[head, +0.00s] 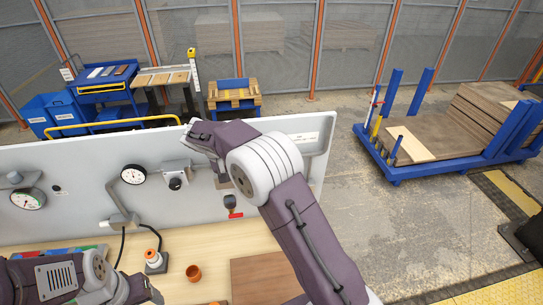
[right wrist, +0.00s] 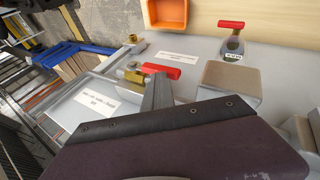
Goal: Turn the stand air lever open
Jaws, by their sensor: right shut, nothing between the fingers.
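In the right wrist view a red lever (right wrist: 160,70) sits on a brass valve (right wrist: 134,76) on the pale panel. My right gripper (right wrist: 158,92) is shut and empty, its grey fingers right beside this lever; I cannot tell whether they touch it. In the head view my right arm reaches to the panel and hides this lever; the gripper (head: 222,180) shows only partly. A second red handle (right wrist: 231,25) is on a dark valve; a red handle also shows in the head view (head: 235,215). My left gripper (head: 150,293) is low at left, its fingers unclear.
The grey panel (head: 70,170) carries gauges (head: 133,174), a black knob (head: 175,183) and pipes. On the wooden bench below are an orange cup (head: 193,272), a white-and-orange item (head: 155,261) and a brown board (head: 262,280). An orange bin (right wrist: 167,13) shows in the wrist view.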

